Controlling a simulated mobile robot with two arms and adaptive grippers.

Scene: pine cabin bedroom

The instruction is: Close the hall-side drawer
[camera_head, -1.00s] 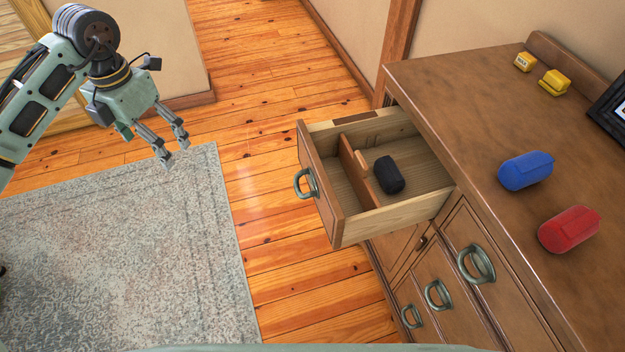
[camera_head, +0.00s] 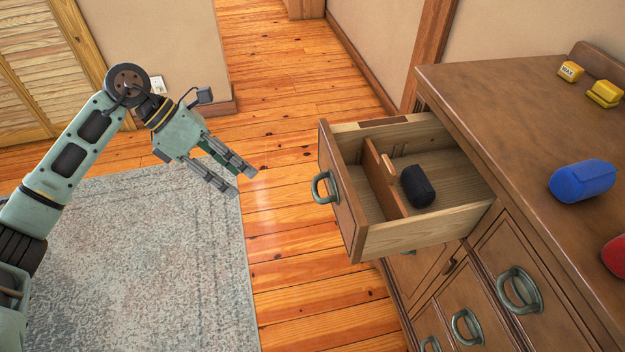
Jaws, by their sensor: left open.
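The drawer (camera_head: 345,200) stands pulled out from the top of a wooden dresser (camera_head: 468,95). It has a green ring handle (camera_head: 322,187) on its front, and a wooden divider (camera_head: 382,178) inside. A black rolled item (camera_head: 417,186) lies in the drawer to the right of the divider, with a small light wooden piece beside the divider. My left gripper (camera_head: 245,182) is open and empty. It is to the left of the drawer front, apart from the handle, above the floor and rug edge. My right gripper is not in view.
On the dresser top are a blue roll (camera_head: 582,181), a red roll (camera_head: 615,256) cut by the picture edge, and yellow wax blocks (camera_head: 603,94). Another drawer with a ring handle (camera_head: 520,289) is shut below. Wooden floor (camera_head: 285,150) lies clear between rug (camera_head: 150,250) and dresser.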

